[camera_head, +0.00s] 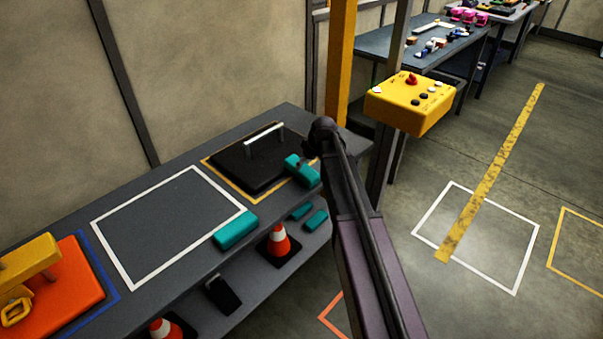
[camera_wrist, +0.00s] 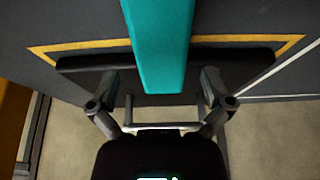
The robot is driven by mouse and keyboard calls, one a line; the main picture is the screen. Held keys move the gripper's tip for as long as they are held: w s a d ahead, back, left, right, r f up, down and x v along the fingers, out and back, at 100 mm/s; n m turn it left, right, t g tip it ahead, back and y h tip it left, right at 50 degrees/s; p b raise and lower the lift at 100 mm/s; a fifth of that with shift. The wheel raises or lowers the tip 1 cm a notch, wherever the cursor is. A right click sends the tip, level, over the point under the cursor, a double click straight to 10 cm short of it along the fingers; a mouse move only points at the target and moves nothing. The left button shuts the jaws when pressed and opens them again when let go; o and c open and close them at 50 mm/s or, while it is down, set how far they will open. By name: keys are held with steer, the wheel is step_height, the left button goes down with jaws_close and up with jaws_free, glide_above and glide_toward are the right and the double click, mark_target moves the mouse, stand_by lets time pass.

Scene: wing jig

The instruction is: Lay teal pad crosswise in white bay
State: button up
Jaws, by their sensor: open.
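A teal pad (camera_head: 302,171) lies at the front right of a black case in the yellow-outlined bay, close to my gripper. In the wrist view a teal pad (camera_wrist: 158,45) runs lengthwise from the top edge to between my gripper's (camera_wrist: 160,84) spread fingers, with a gap on each side. My gripper is open; in the head view its fingers are mostly hidden. The white bay (camera_head: 118,253) is a white outline on the grey bench, with bare surface inside. A second teal pad (camera_head: 235,230) lies at its front right corner.
The black case (camera_head: 237,170) has a raised metal handle. An orange block with yellow parts (camera_head: 72,283) is at the left. The lower shelf holds smaller teal pieces (camera_head: 316,220) and cones (camera_head: 278,240). A yellow control box (camera_head: 410,105) stands right of the post.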

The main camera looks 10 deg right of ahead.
mark_target(303, 167)
steer(key=shift+b+x, duration=1.8)
steer(key=shift+x, duration=0.4)
steer(key=c, duration=1.1)
steer(key=shift+a, duration=0.1)
steer(key=shift+r, duration=0.1)
step_height(303, 167, up, 4)
steer(key=p, duration=0.4)
steer(key=shift+s, duration=0.1)
steer(key=s, duration=1)
steer(key=s+p, duration=0.1)
steer(key=s, duration=0.5)
steer(key=shift+d+r, duration=0.3)
steer(key=shift+r, duration=0.1)
